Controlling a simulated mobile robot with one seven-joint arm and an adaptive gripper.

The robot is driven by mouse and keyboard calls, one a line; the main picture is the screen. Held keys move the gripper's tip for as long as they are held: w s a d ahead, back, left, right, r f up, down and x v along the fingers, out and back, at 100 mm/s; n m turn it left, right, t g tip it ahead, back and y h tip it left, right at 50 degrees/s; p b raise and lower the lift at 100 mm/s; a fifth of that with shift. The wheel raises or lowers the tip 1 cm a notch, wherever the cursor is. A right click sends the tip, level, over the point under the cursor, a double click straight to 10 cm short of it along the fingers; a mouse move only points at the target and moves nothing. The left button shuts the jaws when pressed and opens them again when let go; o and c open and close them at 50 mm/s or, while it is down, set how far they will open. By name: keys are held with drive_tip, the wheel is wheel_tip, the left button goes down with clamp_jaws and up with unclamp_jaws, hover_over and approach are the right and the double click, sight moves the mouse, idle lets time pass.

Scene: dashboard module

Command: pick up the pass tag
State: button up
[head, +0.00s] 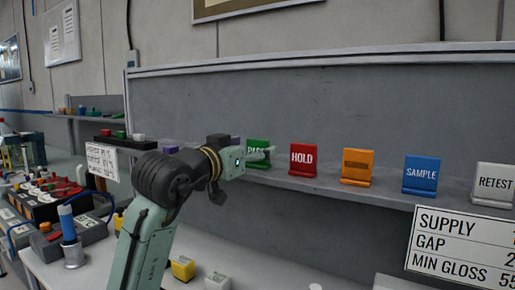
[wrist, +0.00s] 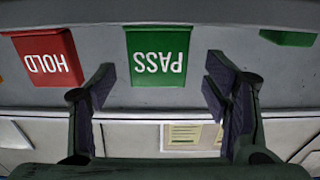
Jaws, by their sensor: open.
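In the wrist view the pass tag (wrist: 158,57) is upside down, centred beyond the fingers. My gripper (wrist: 161,90) is open there, with one finger to each side of the tag's lower picture edge. Nothing is between the fingertips, and I cannot tell whether either finger touches the tag.
The red HOLD tag (head: 303,160) stands close to the right of the pass tag. An orange tag (head: 357,167), a blue SAMPLE tag (head: 421,175) and a white RETEST tag (head: 494,184) follow along the shelf (head: 330,187). A grey back panel (head: 320,110) rises behind.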

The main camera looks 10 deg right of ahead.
sight(256, 147)
drive_tip(key=shift+p+x, duration=0.35)
drive_tip(key=shift+x, duration=0.85)
drive_tip(key=shift+w+d, duration=0.15)
drive_tip(key=shift+d, duration=0.15)
drive_tip(key=shift+c, duration=0.4)
drive_tip(key=shift+r, duration=0.1)
drive_tip(key=c, duration=1.2)
